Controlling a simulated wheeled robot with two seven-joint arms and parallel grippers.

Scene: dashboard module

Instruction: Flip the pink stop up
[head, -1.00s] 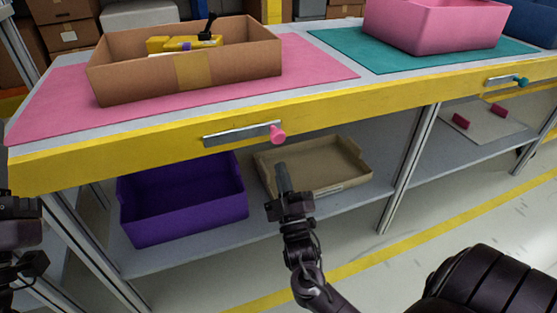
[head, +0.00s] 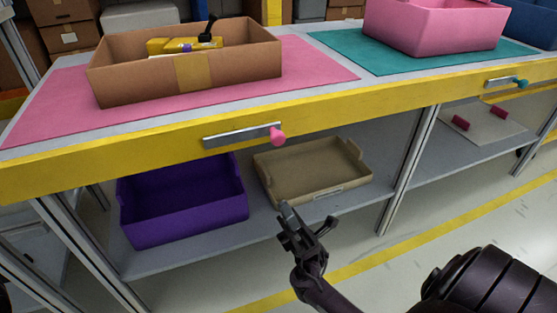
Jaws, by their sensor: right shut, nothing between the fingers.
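The pink stop is a flat metal bar (head: 238,136) on the yellow front edge of the table, with a pink knob (head: 277,136) at its right end. The bar lies nearly level along the edge. My right gripper (head: 287,211) is below the knob in the picture, in front of the lower shelf, apart from the stop. Its fingers are shut with nothing between them. My left gripper is not in view.
A cardboard box (head: 130,83) with yellow items stands on the pink mat (head: 320,62). A similar stop with a teal knob (head: 521,84) is at the right. A purple bin (head: 185,215) and a beige tray (head: 313,172) sit on the lower shelf.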

